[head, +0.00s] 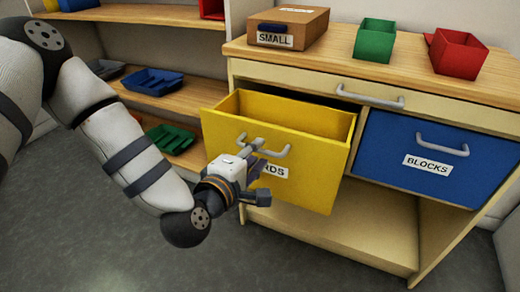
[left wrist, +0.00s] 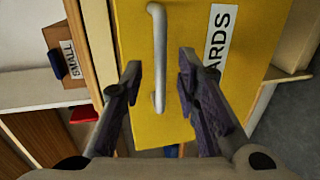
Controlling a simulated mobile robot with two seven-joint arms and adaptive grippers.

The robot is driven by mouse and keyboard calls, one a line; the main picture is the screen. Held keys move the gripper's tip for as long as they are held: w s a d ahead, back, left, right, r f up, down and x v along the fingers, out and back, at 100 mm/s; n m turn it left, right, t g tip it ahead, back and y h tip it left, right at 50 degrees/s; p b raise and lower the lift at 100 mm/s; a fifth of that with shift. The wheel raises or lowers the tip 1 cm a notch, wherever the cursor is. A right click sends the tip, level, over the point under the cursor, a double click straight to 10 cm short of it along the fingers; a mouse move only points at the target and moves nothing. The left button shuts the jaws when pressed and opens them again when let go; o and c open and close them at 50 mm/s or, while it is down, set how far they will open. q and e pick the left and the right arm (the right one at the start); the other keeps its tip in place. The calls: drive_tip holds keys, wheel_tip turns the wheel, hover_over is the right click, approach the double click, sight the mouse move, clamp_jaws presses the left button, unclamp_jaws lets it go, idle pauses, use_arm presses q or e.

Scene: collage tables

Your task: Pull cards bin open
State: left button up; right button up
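The yellow cards bin (head: 317,172) sticks out from the cabinet front, and its empty-looking inside shows from above. The grey bar handle (head: 279,153) is on the bin's front and also shows in the left wrist view (left wrist: 158,55). My left gripper (head: 260,162) is at the handle, its fingers apart. In the left wrist view the fingers (left wrist: 160,85) lie either side of the handle with gaps. My right gripper is not in view.
A blue blocks bin (head: 400,160) sits to the right, flush in the cabinet. A drawer handle (head: 370,97) is above. A cardboard box labelled "SMALL" (head: 302,25), a green bin (head: 375,42) and a red bin (head: 458,55) stand on top. Trays lie on the left shelves.

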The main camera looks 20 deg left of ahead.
use_arm(q)
drive_tip(key=v, duration=0.4)
drive_tip(key=shift+s+r, duration=0.1)
drive_tip(key=shift+s, duration=0.25)
